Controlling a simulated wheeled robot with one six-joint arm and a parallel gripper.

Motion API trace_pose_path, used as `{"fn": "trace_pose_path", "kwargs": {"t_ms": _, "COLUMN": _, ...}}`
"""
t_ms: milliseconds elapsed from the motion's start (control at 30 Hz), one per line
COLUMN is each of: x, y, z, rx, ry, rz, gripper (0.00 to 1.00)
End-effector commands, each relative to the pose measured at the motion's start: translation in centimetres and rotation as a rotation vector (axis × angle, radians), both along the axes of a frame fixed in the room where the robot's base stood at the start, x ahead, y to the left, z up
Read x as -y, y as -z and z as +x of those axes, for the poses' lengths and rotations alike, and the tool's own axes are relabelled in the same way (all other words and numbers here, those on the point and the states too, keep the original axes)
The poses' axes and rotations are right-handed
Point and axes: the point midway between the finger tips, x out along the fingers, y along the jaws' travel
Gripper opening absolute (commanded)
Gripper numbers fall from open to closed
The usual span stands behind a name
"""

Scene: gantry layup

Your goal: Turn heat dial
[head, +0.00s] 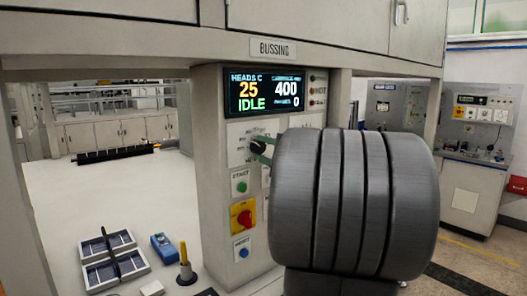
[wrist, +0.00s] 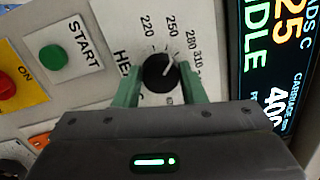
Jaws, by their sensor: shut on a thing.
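The heat dial is a black round knob (wrist: 160,72) with a white pointer line, on a white plate marked 220, 250, 280 and 310. In the wrist view the pointer lies toward the stretch between 250 and 280. The dial also shows in the head view (head: 258,146), partly hidden by my arm. My gripper (wrist: 160,84) has green fingers, one on each side of the knob, shut on it. In the head view a green finger (head: 262,139) shows beside the dial. The display (head: 265,92) reads HEADS C 25, IDLE and 400.
A tray with dark cells (head: 112,262) and a blue meter (head: 164,247) lie on the white table at left.

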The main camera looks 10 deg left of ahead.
Motion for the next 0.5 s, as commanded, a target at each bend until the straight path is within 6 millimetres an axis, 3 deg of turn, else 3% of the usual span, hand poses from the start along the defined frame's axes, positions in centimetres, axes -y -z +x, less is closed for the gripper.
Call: {"fn": "trace_pose_path", "kwargs": {"t_ms": 500, "x": -0.05, "y": -0.19, "z": -0.07, "rx": -0.381, "ry": 0.0, "rz": 0.295, "gripper": 0.14}}
